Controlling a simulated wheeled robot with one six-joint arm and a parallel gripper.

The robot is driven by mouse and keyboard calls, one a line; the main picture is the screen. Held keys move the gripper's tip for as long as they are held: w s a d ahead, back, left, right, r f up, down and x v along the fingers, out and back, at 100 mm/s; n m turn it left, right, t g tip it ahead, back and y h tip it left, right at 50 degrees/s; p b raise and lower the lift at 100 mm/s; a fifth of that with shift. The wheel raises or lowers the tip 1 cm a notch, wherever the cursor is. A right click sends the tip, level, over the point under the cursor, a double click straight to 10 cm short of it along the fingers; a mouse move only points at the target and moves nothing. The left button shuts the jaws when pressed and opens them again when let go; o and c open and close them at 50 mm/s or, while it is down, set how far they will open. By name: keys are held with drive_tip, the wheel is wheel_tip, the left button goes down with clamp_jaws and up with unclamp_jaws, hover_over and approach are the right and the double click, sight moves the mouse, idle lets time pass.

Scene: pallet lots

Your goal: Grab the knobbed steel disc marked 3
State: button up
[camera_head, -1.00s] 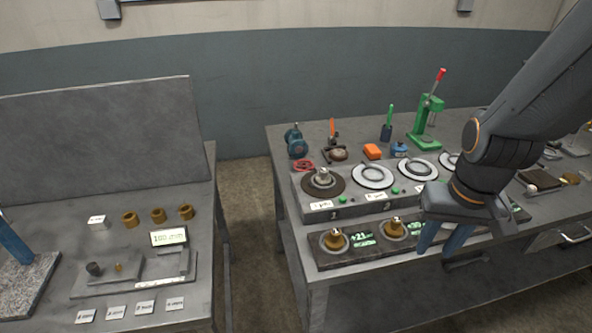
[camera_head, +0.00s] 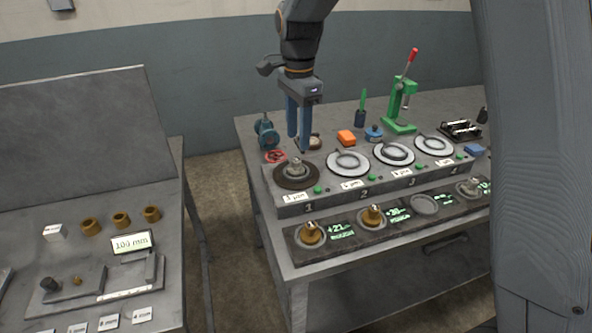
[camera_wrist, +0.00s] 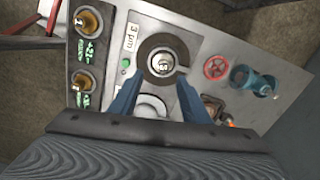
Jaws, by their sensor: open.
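A knobbed steel disc (camera_head: 296,169) sits on the dark round plate (camera_head: 283,179) of the first station, above the label 1. In the wrist view the same steel disc (camera_wrist: 162,63) has a small mark on its knob, too small to read surely. My gripper (camera_head: 298,143) points down above this disc. In the wrist view the fingers of my gripper (camera_wrist: 159,78) are open and apart, with the disc seen just beyond their tips. Another steel knobbed piece (camera_head: 467,187) stands at the right of the front tray.
The front tray (camera_head: 290,240) also holds two brass knobbed pieces (camera_head: 311,233) (camera_head: 373,215) and an empty round seat (camera_head: 424,204). Stations with pale ringed plates (camera_head: 348,163) stand to the right. A blue-green device (camera_head: 265,133) and red handwheel (camera_head: 275,156) are close behind.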

sight(295, 160)
drive_tip(key=shift+w+a+f, duration=0.1)
drive_tip(key=shift+w+a, duration=0.1)
drive_tip(key=shift+a, duration=0.1)
drive_tip(key=shift+f+m, duration=0.25)
drive_tip(key=shift+m, duration=0.05)
drive_tip(key=shift+f+p, duration=1.45)
drive_tip(key=shift+f, duration=2)
clamp_jaws()
